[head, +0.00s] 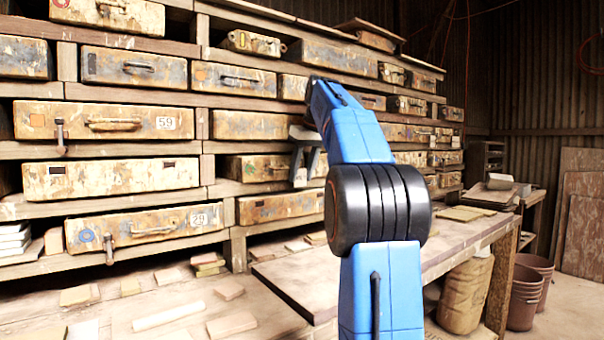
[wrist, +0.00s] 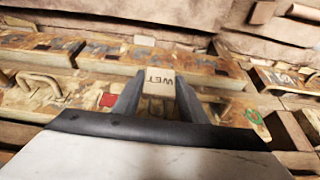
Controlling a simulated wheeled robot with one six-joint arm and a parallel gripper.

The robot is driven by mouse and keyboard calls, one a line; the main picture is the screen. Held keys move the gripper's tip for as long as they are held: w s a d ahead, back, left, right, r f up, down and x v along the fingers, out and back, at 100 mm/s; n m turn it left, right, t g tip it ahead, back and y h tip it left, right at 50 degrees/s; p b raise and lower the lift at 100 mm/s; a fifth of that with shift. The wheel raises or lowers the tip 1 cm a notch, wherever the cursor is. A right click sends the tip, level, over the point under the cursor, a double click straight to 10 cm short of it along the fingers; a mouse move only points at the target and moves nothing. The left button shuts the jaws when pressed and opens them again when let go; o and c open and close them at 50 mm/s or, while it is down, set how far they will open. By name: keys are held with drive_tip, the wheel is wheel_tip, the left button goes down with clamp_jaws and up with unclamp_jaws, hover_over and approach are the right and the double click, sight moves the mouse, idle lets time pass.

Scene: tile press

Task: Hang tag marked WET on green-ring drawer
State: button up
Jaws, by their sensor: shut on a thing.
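My gripper (wrist: 155,98) is shut on a pale tag (wrist: 159,83) lettered WET, held between the two fingertips in the wrist view. The lettering looks upside down there. A green ring (wrist: 256,118) is painted on the right end of a worn drawer front just beyond and right of the fingers. This drawer's handle (wrist: 212,99) is partly hidden by the right finger. In the head view my gripper (head: 303,172) is in front of the middle of the drawer rack, partly hidden by my arm.
The wooden rack (head: 205,135) holds several paint-worn drawers; one has a blue ring (head: 87,236).

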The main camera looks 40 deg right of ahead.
drive_tip(key=o, duration=1.1)
drive_tip(key=shift+r, duration=0.1)
drive_tip(key=v, duration=1.1)
drive_tip(key=shift+s+r, duration=0.15)
drive_tip(key=shift+r, duration=0.25)
drive_tip(key=shift+d, duration=0.1)
drive_tip(key=shift+s, duration=0.1)
